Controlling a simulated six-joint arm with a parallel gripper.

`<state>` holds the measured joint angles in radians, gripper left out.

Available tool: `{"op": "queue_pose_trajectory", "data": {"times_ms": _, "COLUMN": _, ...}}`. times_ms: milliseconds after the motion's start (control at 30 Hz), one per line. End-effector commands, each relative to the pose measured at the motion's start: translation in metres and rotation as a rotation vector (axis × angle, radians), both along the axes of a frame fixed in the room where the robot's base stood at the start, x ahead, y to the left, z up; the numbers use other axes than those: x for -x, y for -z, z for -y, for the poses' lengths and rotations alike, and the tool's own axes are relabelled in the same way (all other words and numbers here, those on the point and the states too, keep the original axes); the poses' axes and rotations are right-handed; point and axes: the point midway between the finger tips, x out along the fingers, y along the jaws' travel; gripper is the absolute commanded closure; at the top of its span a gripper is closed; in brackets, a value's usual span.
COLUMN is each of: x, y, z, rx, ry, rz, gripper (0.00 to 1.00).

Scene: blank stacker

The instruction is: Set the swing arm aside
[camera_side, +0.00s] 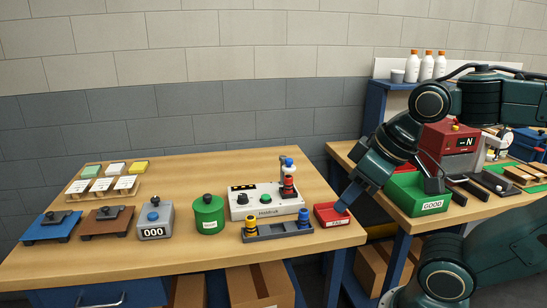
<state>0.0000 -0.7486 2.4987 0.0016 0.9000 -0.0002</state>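A white unit (265,202) with a green button stands on the wooden table. At its right end is a post with a stack of red pieces (288,188). A small blue-and-white piece (288,163) sits at the top of this post and looks like the swing arm, though it is too small to be sure. My gripper (345,195) is to the right of the post, apart from it, above or beside the red box (331,217). I cannot see anything clearly held, and the fingertips are hard to make out.
A dark rack (278,232) with yellow and blue pieces stands in front of the unit. A green canister (207,214) and a counter box (153,219) are to the left. A green GOOD box (418,200) stands on the right table. The back middle of the table is clear.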

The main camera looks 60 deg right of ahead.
Motion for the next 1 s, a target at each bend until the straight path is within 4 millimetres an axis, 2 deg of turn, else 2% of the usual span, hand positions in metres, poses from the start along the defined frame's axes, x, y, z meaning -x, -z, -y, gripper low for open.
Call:
{"op": "queue_pose_trajectory", "data": {"times_ms": 33, "x": -0.001, "y": -0.001, "z": 0.001, "rx": 0.001, "ry": 0.003, "rz": 0.0, "gripper": 0.79}}
{"op": "queue_pose_trajectory", "data": {"times_ms": 133, "x": -0.006, "y": -0.004, "z": 0.003, "rx": 0.006, "ry": 0.014, "rz": -0.003, "gripper": 0.98}}
{"op": "queue_pose_trajectory", "data": {"times_ms": 167, "x": -0.009, "y": -0.005, "z": 0.005, "rx": 0.008, "ry": 0.019, "rz": -0.005, "gripper": 1.0}}
{"op": "queue_pose_trajectory", "data": {"times_ms": 367, "x": -0.035, "y": -0.02, "z": 0.019, "rx": 0.033, "ry": 0.085, "rz": -0.018, "gripper": 1.0}}
{"op": "queue_pose_trajectory", "data": {"times_ms": 700, "x": -0.105, "y": -0.046, "z": 0.055, "rx": 0.105, "ry": 0.253, "rz": -0.052, "gripper": 1.0}}
{"op": "queue_pose_trajectory", "data": {"times_ms": 1000, "x": -0.166, "y": -0.053, "z": 0.083, "rx": 0.177, "ry": 0.404, "rz": -0.084, "gripper": 1.0}}
